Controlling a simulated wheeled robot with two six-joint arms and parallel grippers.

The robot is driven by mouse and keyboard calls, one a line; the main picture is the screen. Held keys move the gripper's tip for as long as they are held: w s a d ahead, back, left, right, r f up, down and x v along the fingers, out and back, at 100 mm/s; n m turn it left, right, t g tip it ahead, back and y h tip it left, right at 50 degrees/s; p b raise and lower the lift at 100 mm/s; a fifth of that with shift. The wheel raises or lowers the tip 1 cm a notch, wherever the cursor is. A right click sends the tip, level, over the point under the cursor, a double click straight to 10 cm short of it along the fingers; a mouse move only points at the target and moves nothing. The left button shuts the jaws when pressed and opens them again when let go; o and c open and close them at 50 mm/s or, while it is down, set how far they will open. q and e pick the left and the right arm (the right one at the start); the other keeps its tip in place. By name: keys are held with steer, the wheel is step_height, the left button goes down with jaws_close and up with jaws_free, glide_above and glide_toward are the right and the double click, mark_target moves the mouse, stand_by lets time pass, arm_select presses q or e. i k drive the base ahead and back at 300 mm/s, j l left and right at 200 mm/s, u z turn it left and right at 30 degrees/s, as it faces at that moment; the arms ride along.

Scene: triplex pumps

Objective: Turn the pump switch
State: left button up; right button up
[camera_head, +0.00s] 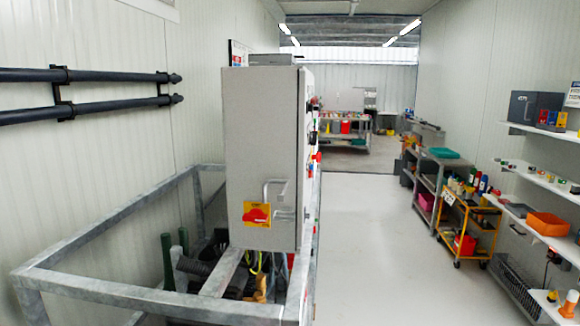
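A grey electrical cabinet (262,140) stands upright left of the middle, on a galvanized metal frame (110,291). A red rotary switch (256,215) on a yellow plate sits low on the cabinet's near side. A metal handle (275,190) is just right of and above the switch. Several small coloured knobs or buttons (314,135) show edge-on along the cabinet's right side; their settings cannot be told. Which of these is the pump switch cannot be told. Neither of my grippers is in view.
Two dark pipes (90,76) run along the left wall. Shelves (545,180) with an orange bin (547,224) line the right wall, beside a yellow cart (468,228). The pale floor (385,250) between cabinet and shelves is clear. A workbench (342,130) stands at the back.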

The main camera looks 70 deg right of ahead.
mark_target(313, 139)
steer(key=k+l+z, duration=0.3)
steer(key=l+z, duration=0.1)
steer(key=z, duration=1.55)
steer(key=i+l, duration=0.1)
steer(key=l, duration=0.7)
steer(key=i+l, duration=0.15)
steer(key=l, duration=0.25)
steer(key=u, duration=0.05)
